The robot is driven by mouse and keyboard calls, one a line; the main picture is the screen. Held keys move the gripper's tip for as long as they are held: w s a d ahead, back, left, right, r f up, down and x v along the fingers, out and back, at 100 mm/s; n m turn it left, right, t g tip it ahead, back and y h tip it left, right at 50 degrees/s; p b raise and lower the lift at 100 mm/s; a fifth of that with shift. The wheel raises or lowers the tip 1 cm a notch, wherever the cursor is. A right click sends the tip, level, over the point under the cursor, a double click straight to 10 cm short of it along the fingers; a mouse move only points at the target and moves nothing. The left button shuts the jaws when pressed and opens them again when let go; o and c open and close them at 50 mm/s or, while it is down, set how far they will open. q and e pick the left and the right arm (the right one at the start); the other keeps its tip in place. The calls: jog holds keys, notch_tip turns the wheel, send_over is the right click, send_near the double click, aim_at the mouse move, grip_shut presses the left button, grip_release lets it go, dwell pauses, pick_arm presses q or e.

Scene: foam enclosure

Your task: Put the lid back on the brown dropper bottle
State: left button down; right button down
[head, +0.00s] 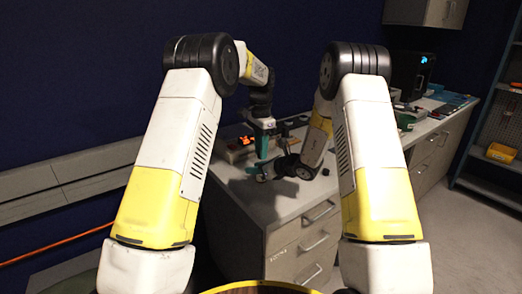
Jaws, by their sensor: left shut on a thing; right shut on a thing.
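My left gripper (262,154) reaches down over the near part of the grey counter (240,196), its teal fingers pointing downward. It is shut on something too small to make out. My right gripper (261,175) lies low over the counter, pointing left, just below the left one. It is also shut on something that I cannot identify. The two grippers are close together. The brown dropper bottle and its lid cannot be told apart here; the grippers and wrists cover that spot.
A reddish box with orange items (240,147) stands behind the grippers at the counter's left. Small dark items (286,129) lie farther back. A black machine (411,72) and green items (405,119) stand at right. The counter's front left corner is clear.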

pick_arm(q)
jog(key=shift+f, duration=0.1)
jog(key=shift+f, duration=0.75)
jog(key=shift+f, duration=0.6)
